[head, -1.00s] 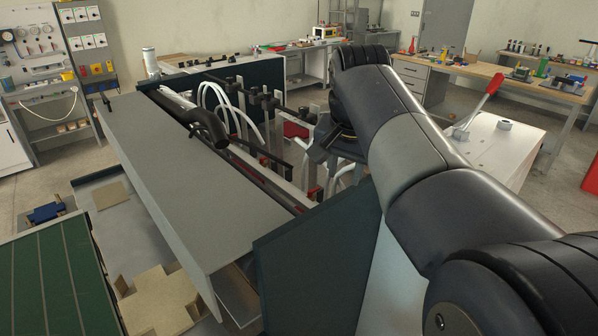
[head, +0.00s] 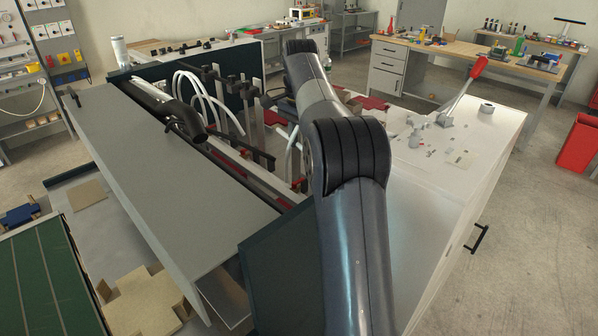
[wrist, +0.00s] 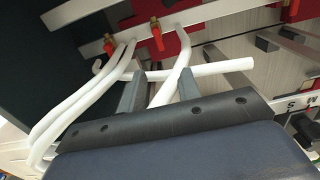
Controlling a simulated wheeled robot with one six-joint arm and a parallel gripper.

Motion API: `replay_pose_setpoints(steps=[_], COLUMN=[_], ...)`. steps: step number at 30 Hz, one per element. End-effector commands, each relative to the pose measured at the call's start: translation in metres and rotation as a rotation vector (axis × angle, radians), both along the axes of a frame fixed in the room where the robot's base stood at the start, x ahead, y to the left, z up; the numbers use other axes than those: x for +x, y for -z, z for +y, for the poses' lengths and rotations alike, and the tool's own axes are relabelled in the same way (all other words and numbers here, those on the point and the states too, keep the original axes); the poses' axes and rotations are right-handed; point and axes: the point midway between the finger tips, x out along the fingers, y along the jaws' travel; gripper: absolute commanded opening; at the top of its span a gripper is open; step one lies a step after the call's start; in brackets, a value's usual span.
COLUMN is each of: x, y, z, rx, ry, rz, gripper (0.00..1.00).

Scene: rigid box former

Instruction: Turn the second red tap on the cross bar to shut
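In the wrist view a pale cross bar (wrist: 205,14) runs across the top and carries small brass taps with red handles. One red tap (wrist: 109,19) is left of centre, a second red tap (wrist: 157,41) is right of it, and another red tap (wrist: 289,9) is at the top right edge. The first two handles point down across the bar. My gripper (wrist: 162,76) is open, its two grey fingers apart below the second tap, not touching its handle. White hoses (wrist: 219,69) pass by the fingertips.
The machine's long grey cover (head: 150,165) and dark side panels (head: 270,265) stand left of my arm. Black brackets and white hoses (head: 205,95) crowd the gap.

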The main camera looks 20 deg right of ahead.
Motion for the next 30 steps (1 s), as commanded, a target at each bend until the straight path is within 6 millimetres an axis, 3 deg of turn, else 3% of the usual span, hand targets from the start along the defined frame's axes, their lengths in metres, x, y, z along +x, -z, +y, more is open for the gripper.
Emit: replay_pose_setpoints(steps=[15,21,30], x=[-0.001,-0.001,-0.001], y=[0.084,0.099,0.100], z=[0.000,0.000,0.000], rx=[0.000,0.000,-0.001], ry=[-0.002,-0.002,-0.002], rz=[0.002,0.000,-0.001], gripper=[0.32,0.32,0.30])
